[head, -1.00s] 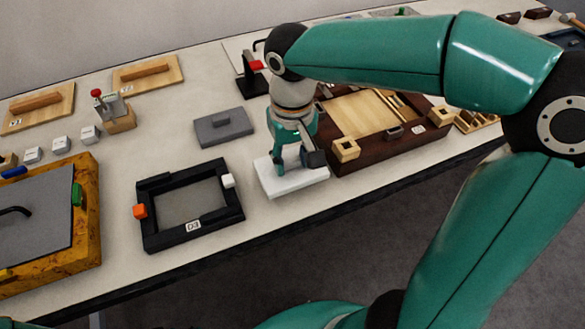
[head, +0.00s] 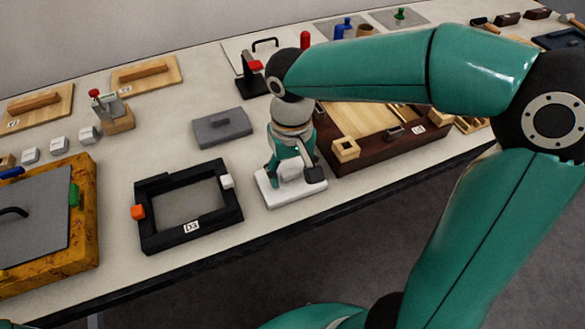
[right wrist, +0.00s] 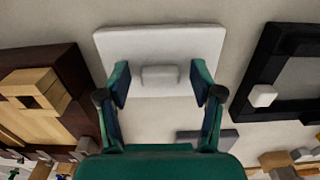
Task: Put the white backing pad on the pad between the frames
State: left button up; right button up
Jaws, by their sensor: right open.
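The white backing pad (head: 275,197) is a flat white slab with a small raised block on top. It appears to lie flat near the table's front edge, between the black frame (head: 190,232) and the brown frame (head: 352,164). It also shows in the right wrist view (right wrist: 160,43). My right gripper (head: 292,174) is open over it. In the right wrist view its fingertips (right wrist: 160,82) stand on either side of the block, with gaps visible. Whatever lies under the white pad is hidden. My left gripper is not in view.
A black stand with a red top (head: 250,80) stands behind my right gripper. A yellow-brown tray (head: 85,240) is at left.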

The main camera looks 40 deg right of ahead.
aim_at(291, 174)
jog(key=shift+r, duration=0.15)
notch_tip(291, 174, up, 12)
jog(key=p, duration=0.2)
dwell(0.6)
